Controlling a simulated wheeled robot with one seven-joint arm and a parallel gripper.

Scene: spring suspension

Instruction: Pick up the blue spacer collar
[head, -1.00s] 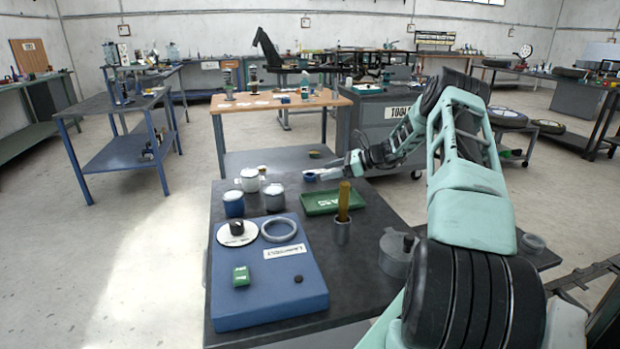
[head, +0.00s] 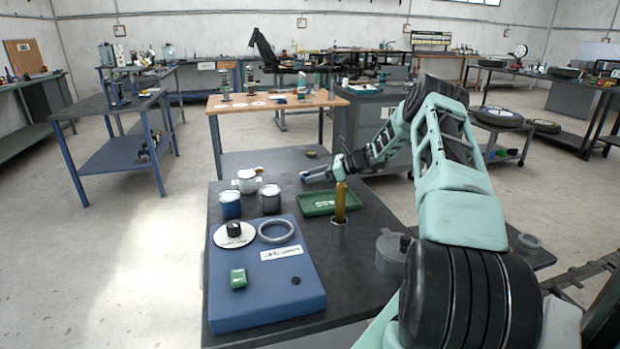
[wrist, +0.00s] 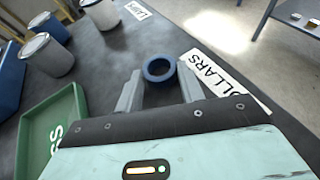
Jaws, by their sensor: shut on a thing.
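The blue spacer collar (wrist: 159,79) is a short ring with a round hole. In the wrist view it sits between the fingertips of my gripper (wrist: 158,76), one finger on each side. My gripper is shut on it. In the head view my gripper (head: 308,176) is low at the far edge of the dark bench, with the collar small and mostly hidden at its tips. The collar looks to be at bench-top height; I cannot tell whether it touches the surface.
A white label reading "COLLARS" (wrist: 212,70) lies beside the collar. A green tray (head: 318,211), white-topped canisters (head: 271,204) and a metal cup with an amber-handled tool (head: 338,233) stand nearer. A blue board (head: 250,300) fills the front left.

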